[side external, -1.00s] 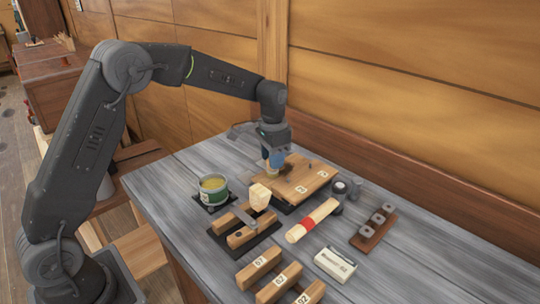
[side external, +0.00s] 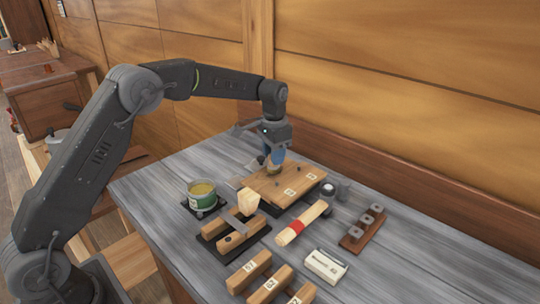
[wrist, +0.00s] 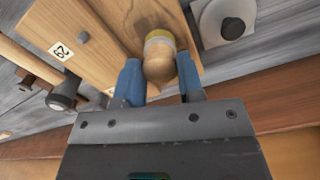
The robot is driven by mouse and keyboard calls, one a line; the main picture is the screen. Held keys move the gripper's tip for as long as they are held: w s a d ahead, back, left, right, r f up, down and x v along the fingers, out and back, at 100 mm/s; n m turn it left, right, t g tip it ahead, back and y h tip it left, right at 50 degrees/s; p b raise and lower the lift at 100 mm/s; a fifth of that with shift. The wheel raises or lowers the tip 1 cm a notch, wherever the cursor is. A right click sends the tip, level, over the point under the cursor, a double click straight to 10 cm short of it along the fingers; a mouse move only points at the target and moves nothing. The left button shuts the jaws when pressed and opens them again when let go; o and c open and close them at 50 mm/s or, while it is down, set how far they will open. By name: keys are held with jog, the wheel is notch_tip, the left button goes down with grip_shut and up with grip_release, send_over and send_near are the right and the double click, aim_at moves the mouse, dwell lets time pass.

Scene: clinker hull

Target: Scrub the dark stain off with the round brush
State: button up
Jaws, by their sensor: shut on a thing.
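My gripper (side external: 275,158) is shut on the round brush (side external: 274,166), pointing down over the wooden plank (side external: 265,187). In the wrist view the brush (wrist: 160,66) shows a rounded wooden handle and a pale band between the two blue fingers of my gripper (wrist: 162,84). The brush head is at the plank's surface, though its exact contact is hidden. The plank (wrist: 98,52) carries small number labels and dark pegs.
A green tin (side external: 202,195) stands left of the plank. Nearer are a rack with wooden bars (side external: 238,235), a pale roll with a red band (side external: 310,217), a white box (side external: 325,265) and several labelled blocks (side external: 268,290). A brown peg strip (side external: 355,238) lies at right.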

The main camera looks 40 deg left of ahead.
jog(key=shift+w+f, duration=0.1)
jog(key=shift+w, duration=2.2)
jog(key=shift+s, duration=5.35)
jog(key=shift+w, duration=5.35)
notch_tip(320, 180, up, 8)
jog(key=shift+r, duration=0.2)
